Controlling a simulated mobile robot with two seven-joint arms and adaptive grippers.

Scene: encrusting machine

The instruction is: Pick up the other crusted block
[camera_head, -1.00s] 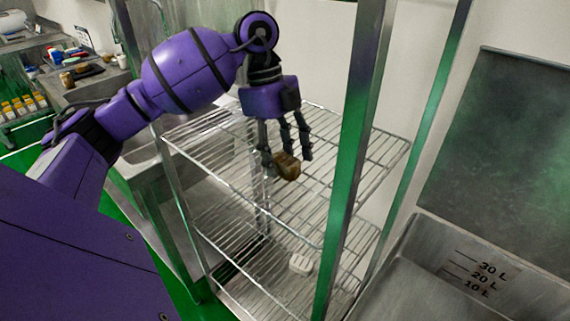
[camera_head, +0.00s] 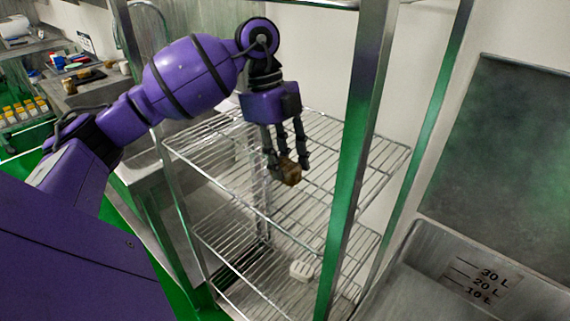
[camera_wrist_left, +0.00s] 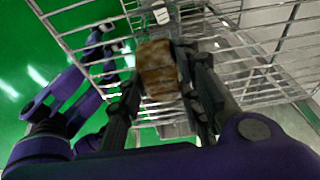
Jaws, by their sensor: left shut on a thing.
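A brown crusted block (camera_head: 290,173) is held between the fingertips of my left gripper (camera_head: 286,165). The gripper points down, with the block at its tips, over the upper wire shelf of the rack. In the left wrist view the block (camera_wrist_left: 160,70) sits between the dark fingers (camera_wrist_left: 165,85), which are shut on it. From the head view I cannot tell the exact gap between block and shelf. My right gripper is not in view.
The wire rack (camera_head: 340,190) has an upper and a lower shelf and thick metal posts (camera_head: 352,160). A small white object (camera_head: 301,269) lies low in the rack. A metal basin with litre marks (camera_head: 480,285) stands at right. A counter with small items (camera_head: 90,75) is at far left.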

